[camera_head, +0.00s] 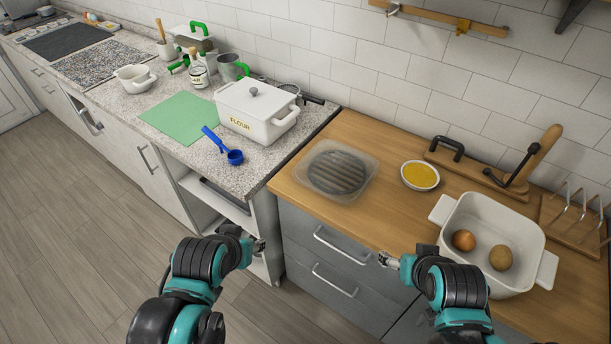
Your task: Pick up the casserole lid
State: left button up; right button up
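A white lidded container (249,121) marked FLOUR stands on the speckled counter, with side handles. Its flat white lid (262,96) has a grey knob and sits on top. A white casserole dish (513,232) without a lid stands on the wooden counter at right, holding two brown round items. No separate loose lid is clearly identifiable. My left gripper (259,246) is in front of the cabinets, well below and apart from the lidded container. My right gripper (386,259) is near the wooden counter's front edge, left of the open dish. Both appear empty; their finger openings are too small to tell.
A translucent tray with a dark ribbed oval (337,172) and a bowl of yellow contents (420,176) lie on the wooden counter (385,225). A blue scoop (232,155) and green mat (187,117) lie near the lidded container. A rack (577,220) stands at right.

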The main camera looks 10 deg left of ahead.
aim_at(341, 173)
jog(key=z, duration=0.6)
jog(key=i+j+z, duration=0.2)
jog(key=z, duration=0.25)
jog(key=i+j+z, duration=0.2)
jog(key=j+z, duration=0.15)
jog(key=z, duration=0.15)
